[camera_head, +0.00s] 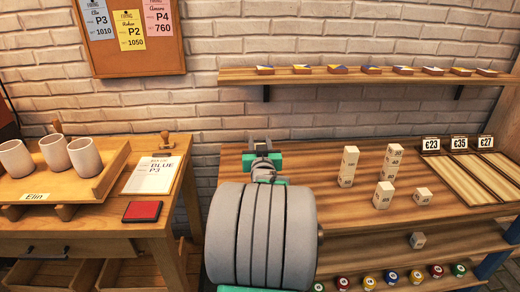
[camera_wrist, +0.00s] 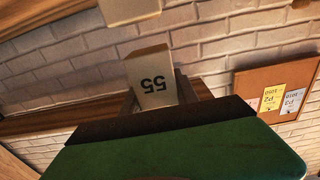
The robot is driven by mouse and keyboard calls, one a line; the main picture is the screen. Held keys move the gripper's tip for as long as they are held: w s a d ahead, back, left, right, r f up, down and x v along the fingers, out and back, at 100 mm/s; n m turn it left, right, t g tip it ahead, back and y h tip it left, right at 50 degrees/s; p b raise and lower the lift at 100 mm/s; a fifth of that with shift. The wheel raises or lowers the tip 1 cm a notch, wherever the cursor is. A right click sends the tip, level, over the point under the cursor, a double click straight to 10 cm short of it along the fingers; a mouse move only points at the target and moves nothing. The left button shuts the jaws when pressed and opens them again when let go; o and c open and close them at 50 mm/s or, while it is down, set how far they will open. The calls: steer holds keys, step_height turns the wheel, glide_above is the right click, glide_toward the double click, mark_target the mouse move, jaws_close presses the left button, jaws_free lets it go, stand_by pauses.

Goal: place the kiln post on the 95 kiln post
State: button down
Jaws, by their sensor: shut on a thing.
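My gripper (camera_head: 262,148) is at the far end of my arm, above the left part of the wooden bench top. In the wrist view, my gripper (camera_wrist: 157,90) is shut on a pale kiln post (camera_wrist: 153,73) marked 55, which appears upside down there. Several pale posts stand on the bench: a stack (camera_head: 348,166) nearest my gripper, a second group (camera_head: 385,190) to its right, and a single post (camera_head: 423,195). Another pale block (camera_wrist: 130,10) shows at the wrist view's top edge.
A lone block (camera_head: 417,240) lies on the lower shelf, above a row of coloured balls. A wall shelf (camera_head: 350,75) with tiles hangs above. Bare bench surface lies between my gripper and the stacks.

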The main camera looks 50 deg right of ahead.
step_height(320, 180, down, 2)
steer(key=shift+f, duration=0.1)
steer(key=shift+s, duration=0.1)
steer(key=shift+f, duration=0.1)
steer(key=c, duration=0.9)
jaws_free()
steer(key=v, duration=1.2)
steer(key=shift+b, duration=0.35)
